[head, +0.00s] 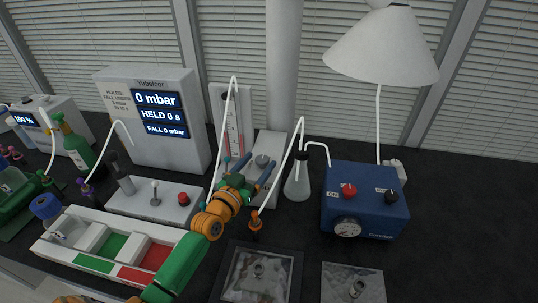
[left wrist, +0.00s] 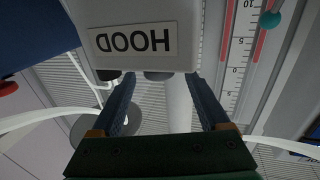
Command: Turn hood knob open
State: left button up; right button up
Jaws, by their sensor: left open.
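The hood box (left wrist: 150,20), pale grey with an upside-down HOOD label, fills the top of the left wrist view. A dark grey rounded part (left wrist: 158,76), likely the knob, shows at its lower edge, between my fingertips in the picture. In the head view the box (head: 270,143) stands at the centre with a round grey knob (head: 262,160) on it. My left gripper (head: 257,167) is open, its two blue fingers pointing at the knob; it also shows in the left wrist view (left wrist: 161,82). I cannot tell whether the fingers touch the knob. My right gripper is out of view.
A gauge panel (head: 219,98) with a red scale stands just behind. A flask (head: 297,180) with tubing and a blue pump box (head: 365,207) stand to the right. A white switch box (head: 155,199) and divided tray (head: 70,247) lie left. White tubes arch near my gripper.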

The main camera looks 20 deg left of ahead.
aim_at(265, 156)
pick_arm(q)
jog(key=w, duration=0.5)
jog(key=shift+d+f+b, duration=0.1)
jog(key=shift+f+b, duration=0.15)
jog(key=shift+b, duration=0.05)
jog(key=shift+w+r, duration=0.1)
jog(key=shift+w, duration=0.25)
grip_shut()
dwell(0.6)
grip_release()
